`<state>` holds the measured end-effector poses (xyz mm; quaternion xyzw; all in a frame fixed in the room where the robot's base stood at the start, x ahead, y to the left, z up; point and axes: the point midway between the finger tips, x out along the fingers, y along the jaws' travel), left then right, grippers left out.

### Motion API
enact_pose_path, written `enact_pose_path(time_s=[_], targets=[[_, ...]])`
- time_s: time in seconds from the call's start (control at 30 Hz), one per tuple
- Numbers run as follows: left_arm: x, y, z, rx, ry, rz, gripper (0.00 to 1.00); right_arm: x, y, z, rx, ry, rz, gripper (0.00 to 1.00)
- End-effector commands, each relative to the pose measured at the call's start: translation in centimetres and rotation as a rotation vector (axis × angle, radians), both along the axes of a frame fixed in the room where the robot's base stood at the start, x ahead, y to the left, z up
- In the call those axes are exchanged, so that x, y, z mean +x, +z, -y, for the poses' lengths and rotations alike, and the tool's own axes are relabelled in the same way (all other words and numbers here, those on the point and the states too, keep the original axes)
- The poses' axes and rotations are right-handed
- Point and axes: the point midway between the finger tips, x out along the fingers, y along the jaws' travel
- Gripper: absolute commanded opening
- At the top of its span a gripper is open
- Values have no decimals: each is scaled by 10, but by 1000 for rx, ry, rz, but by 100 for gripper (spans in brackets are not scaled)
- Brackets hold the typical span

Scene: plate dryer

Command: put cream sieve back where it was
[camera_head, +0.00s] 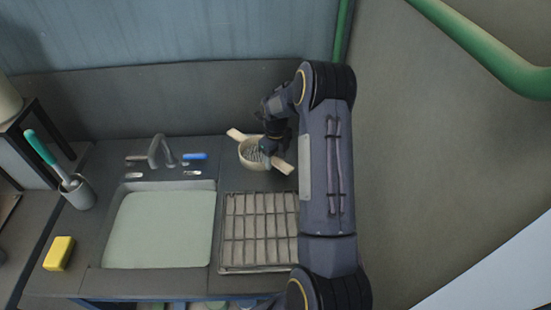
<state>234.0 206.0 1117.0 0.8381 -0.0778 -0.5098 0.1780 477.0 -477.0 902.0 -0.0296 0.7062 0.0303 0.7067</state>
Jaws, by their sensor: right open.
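The cream sieve (250,164) is at the back of the counter, behind the drying rack and to the right of the tap. It is a round bowl shape with a grey mesh and two pale flat handles, one to the upper left and one to the lower right. My right gripper (268,145) is open at the sieve's right side, over or against its rim. Whether the fingers touch the sieve is too small to tell. My left gripper is not in view.
The drying rack (259,232) lies empty in front of the sieve. The sink (160,228) is to its left, with a tap (160,151) behind. A yellow sponge (59,253) and a cup with a teal brush (77,192) stand at the left. A wall rises behind.

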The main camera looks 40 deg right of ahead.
Motion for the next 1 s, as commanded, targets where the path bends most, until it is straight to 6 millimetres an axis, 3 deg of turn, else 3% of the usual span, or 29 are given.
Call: enact_pose_path(time_s=[0.03,0.1,0.33,0.6,1.0], targets=[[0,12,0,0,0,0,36,1,18,0,-2,0,3,56],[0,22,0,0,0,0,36,1,35,0,-3,1,4,56],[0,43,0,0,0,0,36,1,81,0,-2,1,2,56],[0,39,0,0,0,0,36,0,103,0,-1,2,2,56],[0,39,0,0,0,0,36,0,105,0,-1,1,1,56]])
